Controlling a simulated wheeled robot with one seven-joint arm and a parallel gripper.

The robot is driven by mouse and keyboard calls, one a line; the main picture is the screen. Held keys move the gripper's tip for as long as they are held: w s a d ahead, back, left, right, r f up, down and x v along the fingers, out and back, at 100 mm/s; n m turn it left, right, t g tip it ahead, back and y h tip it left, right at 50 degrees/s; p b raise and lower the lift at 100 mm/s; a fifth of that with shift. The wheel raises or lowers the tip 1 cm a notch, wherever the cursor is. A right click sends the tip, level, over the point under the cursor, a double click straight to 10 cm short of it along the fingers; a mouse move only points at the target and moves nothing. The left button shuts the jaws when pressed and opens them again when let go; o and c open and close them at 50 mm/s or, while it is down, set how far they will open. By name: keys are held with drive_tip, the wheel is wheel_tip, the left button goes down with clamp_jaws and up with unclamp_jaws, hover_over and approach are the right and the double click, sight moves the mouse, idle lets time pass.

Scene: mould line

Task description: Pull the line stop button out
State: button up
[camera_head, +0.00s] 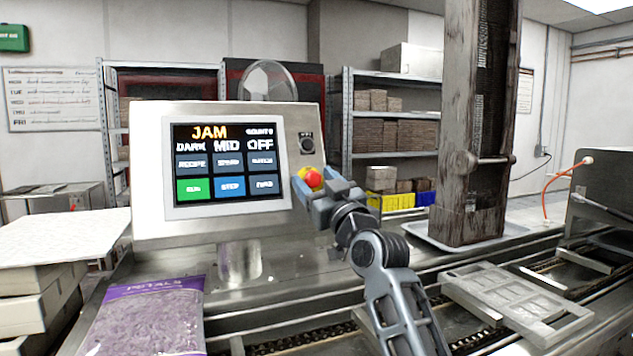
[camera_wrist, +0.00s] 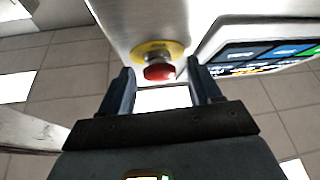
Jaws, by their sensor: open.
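The line stop button is a red mushroom knob (camera_head: 312,178) on a yellow disc, low on the right side of the control panel (camera_head: 150,190). In the wrist view the red button (camera_wrist: 159,73) shows ahead of my jaws, between the lines of the two fingers. My gripper (camera_head: 318,190) is at the panel's face with its fingers around the button's place; it is open. In the wrist view my gripper (camera_wrist: 160,82) has its fingers spread to either side of the knob, with a gap on each side. The panel's screen (camera_head: 228,160) reads JAM.
A dark knob (camera_head: 307,143) sits above the button on the panel. A conveyor (camera_head: 480,320) with metal moulds (camera_head: 515,305) runs below. A weathered column (camera_head: 475,120) stands to the right. A purple bag (camera_head: 150,315) lies at front left.

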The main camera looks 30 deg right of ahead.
drive_tip(key=shift+c, duration=0.3)
clamp_jaws()
drive_tip(key=shift+s+f+b, duration=0.1)
drive_tip(key=shift+f+b, duration=0.05)
drive_tip(key=shift+b, duration=0.25)
drive_tip(key=shift+s+r, duration=0.25)
drive_tip(key=shift+s, duration=0.15)
drive_tip(key=shift+o, duration=0.3)
unclamp_jaws()
drive_tip(key=shift+s, duration=0.1)
drive_tip(key=b+v, duration=0.2)
drive_tip(key=v, duration=0.5)
drive_tip(key=shift+s+b, duration=0.3)
drive_tip(key=shift+b, duration=0.05)
